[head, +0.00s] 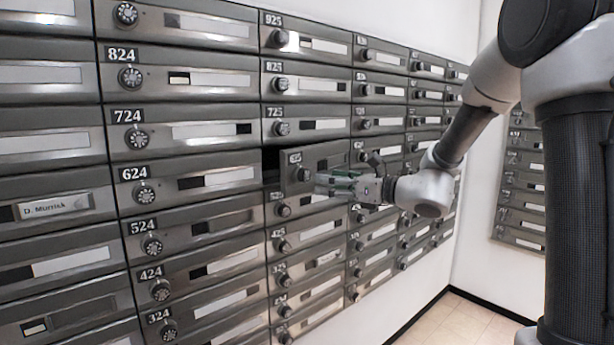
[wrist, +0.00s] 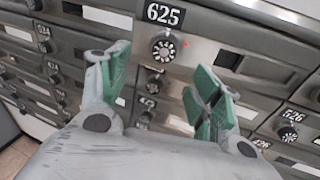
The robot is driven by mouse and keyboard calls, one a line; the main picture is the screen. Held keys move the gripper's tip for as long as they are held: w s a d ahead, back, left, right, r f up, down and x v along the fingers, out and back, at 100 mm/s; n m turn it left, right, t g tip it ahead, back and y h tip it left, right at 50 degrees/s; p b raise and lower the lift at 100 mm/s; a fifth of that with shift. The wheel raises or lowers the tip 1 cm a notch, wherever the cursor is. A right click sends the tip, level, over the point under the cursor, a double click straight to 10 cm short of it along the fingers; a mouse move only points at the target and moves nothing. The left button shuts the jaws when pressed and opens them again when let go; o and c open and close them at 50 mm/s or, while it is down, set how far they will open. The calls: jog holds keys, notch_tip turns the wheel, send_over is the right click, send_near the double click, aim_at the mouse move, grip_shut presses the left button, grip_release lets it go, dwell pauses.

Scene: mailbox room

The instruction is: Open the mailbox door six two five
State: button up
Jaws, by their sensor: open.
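Mailbox door 625 (head: 325,158) stands ajar in the head view. Its left edge is swung out from the cabinet, and a dark gap (head: 270,166) shows beside it. Its round dial knob (head: 301,174) is on the left part of the door. In the wrist view the 625 door (wrist: 205,48) fills the upper middle, with its knob (wrist: 163,47) below the number plate. My gripper (head: 330,184) is open just in front of the door's lower part. In the wrist view its green-padded fingers (wrist: 158,88) are spread below the knob, with nothing between them. Contact with the door is unclear.
Closed door 725 (head: 310,125) is above and door 624 (head: 190,182) is to the left. Doors below, such as 425 (head: 310,232), are shut. Another mailbox bank (head: 518,190) hangs on the right wall. The tiled floor (head: 455,322) at lower right looks clear.

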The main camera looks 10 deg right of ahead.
aim_at(307, 175)
jog(key=shift+m+t, duration=0.3)
jog(key=shift+m, duration=0.6)
jog(key=x, duration=0.8)
jog(key=shift+w+d+r, duration=0.1)
jog(key=shift+w+r, duration=0.05)
jog(key=shift+r, duration=0.25)
jog(key=shift+c, duration=0.4)
jog(key=c, duration=1.3)
jog(key=shift+d, duration=0.1)
grip_shut()
